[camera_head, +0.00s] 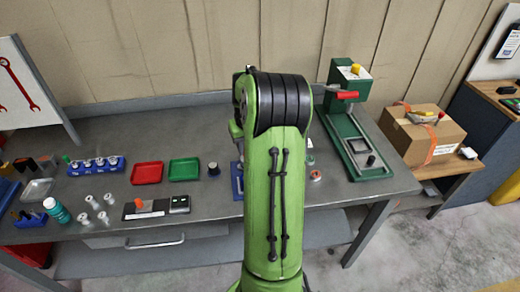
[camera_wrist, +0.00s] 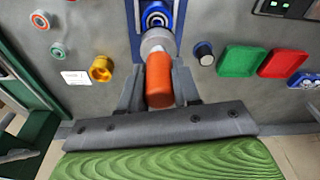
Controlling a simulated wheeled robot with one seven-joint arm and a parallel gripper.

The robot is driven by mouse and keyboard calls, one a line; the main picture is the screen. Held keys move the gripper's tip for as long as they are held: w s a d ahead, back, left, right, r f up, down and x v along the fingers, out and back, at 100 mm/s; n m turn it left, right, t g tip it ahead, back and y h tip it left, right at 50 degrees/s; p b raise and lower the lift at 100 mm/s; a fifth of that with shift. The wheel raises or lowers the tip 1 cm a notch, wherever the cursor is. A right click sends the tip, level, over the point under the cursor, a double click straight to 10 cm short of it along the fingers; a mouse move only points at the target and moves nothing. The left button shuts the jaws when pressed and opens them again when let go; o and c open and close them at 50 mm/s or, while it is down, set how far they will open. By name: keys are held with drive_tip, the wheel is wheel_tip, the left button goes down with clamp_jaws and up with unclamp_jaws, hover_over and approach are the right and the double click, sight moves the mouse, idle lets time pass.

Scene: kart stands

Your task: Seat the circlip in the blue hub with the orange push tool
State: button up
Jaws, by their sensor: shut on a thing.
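My gripper (camera_wrist: 158,88) is shut on the orange push tool (camera_wrist: 159,76) in the wrist view. The tool has an orange handle and a round grey end (camera_wrist: 157,41) pointing away from my gripper. The blue hub (camera_wrist: 156,6) is at the top of the wrist view, with pale rings in it, just beyond the grey end. Whether the two touch I cannot tell. The circlip cannot be made out. In the head view my arm hides the gripper, the tool and most of the blue fixture (camera_head: 237,181).
Beside the hub in the wrist view are a yellow cup (camera_wrist: 101,69), small ringed parts (camera_wrist: 58,51) and a dark knob (camera_wrist: 204,54). Red (camera_head: 147,173) and green (camera_head: 184,169) trays lie left of my arm in the head view. A green press (camera_head: 352,130) stands right.

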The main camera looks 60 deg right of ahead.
drive_tip(key=shift+w+f+b, duration=0.1)
drive_tip(key=shift+f+b, duration=0.3)
drive_tip(key=shift+f, duration=0.1)
wheel_tip(320, 180, down, 5)
drive_tip(key=b, duration=0.4)
drive_tip(key=shift+f+b, duration=0.4)
drive_tip(key=shift+f, duration=0.15)
idle(1.2)
wheel_tip(320, 180, up, 7)
drive_tip(key=p, duration=0.6)
drive_tip(key=shift+r, duration=0.15)
drive_tip(key=shift+d, duration=0.1)
